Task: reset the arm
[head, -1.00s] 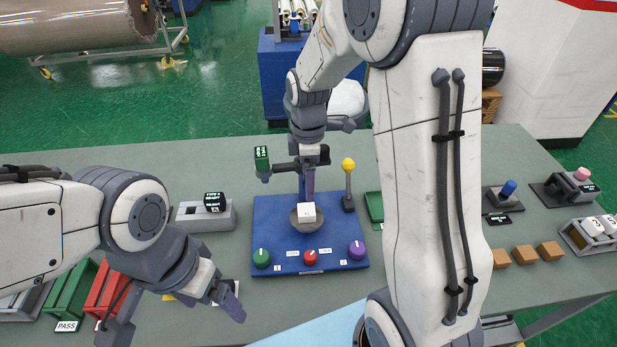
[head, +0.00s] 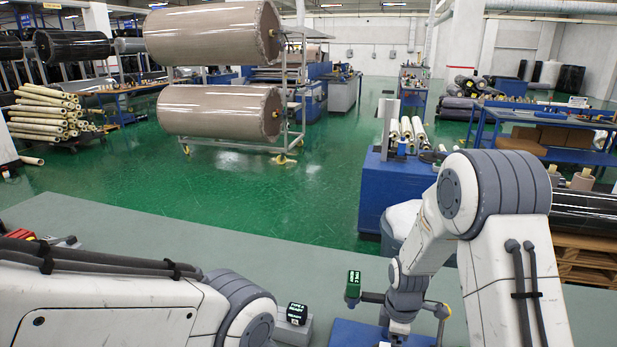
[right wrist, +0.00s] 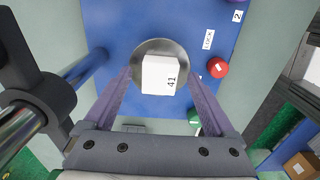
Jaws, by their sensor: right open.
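My right arm (head: 525,260) comes in from the right of the head view, bends at the elbow and reaches down to the blue board (head: 350,334). I cannot tell whether the fingers touch anything. My left arm (head: 110,300) lies low at the left; its gripper is out of view.
A red button (right wrist: 218,67) is on the board beside the bowl. A dark labelled box (head: 297,313) sits by my left arm. The grey table's (head: 180,240) far left is largely clear.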

